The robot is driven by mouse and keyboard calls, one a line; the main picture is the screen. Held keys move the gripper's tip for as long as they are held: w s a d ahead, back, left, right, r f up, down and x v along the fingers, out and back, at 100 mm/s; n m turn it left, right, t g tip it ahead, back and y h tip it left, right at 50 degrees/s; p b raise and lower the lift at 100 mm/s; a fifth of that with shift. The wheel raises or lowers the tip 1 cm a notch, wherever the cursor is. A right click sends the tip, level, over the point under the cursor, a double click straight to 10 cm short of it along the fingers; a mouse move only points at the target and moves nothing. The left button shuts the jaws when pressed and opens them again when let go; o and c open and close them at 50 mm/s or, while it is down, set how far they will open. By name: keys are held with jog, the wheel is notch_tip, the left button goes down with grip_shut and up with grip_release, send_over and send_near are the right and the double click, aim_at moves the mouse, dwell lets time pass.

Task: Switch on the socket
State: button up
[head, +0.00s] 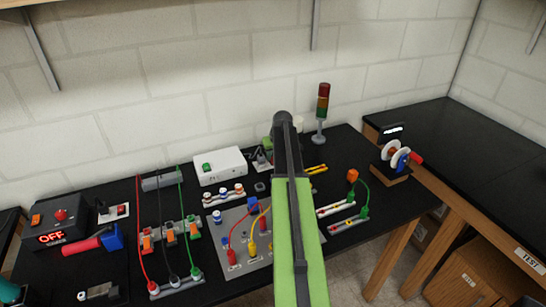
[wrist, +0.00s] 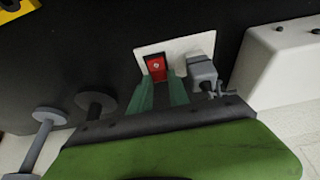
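The socket (wrist: 188,45) is a white plate with a red rocker switch (wrist: 157,66) and a grey plug (wrist: 202,72) beside it, upper middle of the wrist view. In the head view a small pale plate (head: 262,163), partly hidden by my arm, appears to be this socket. My gripper (wrist: 160,84) has two green fingers, narrowly apart, with nothing seen between them. Their tips are at the near edge of the red switch; I cannot tell whether they touch it. I cannot tell which way the rocker is tilted.
A white box (head: 219,164) stands beside the socket. A second plate with a red switch (head: 122,209) lies far left, near a black box reading OFF (head: 62,223). A stack light (head: 322,112) stands at the back. Cables and connectors crowd the front.

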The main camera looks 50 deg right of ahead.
grip_shut()
jog(key=shift+w+d+r+g+y+p, duration=0.15)
jog(key=shift+w+d+g+y+p, duration=0.15)
jog(key=shift+g+p, duration=0.3)
jog(key=shift+w+f+g+y, duration=0.2)
jog(key=shift+g+y, duration=0.1)
jog(key=shift+g, duration=0.4)
jog(key=shift+s, duration=0.1)
jog(key=shift+a+g, duration=0.1)
jog(key=shift+g, duration=0.2)
jog(key=shift+o, duration=1.8)
grip_release()
jog(key=shift+f, duration=0.1)
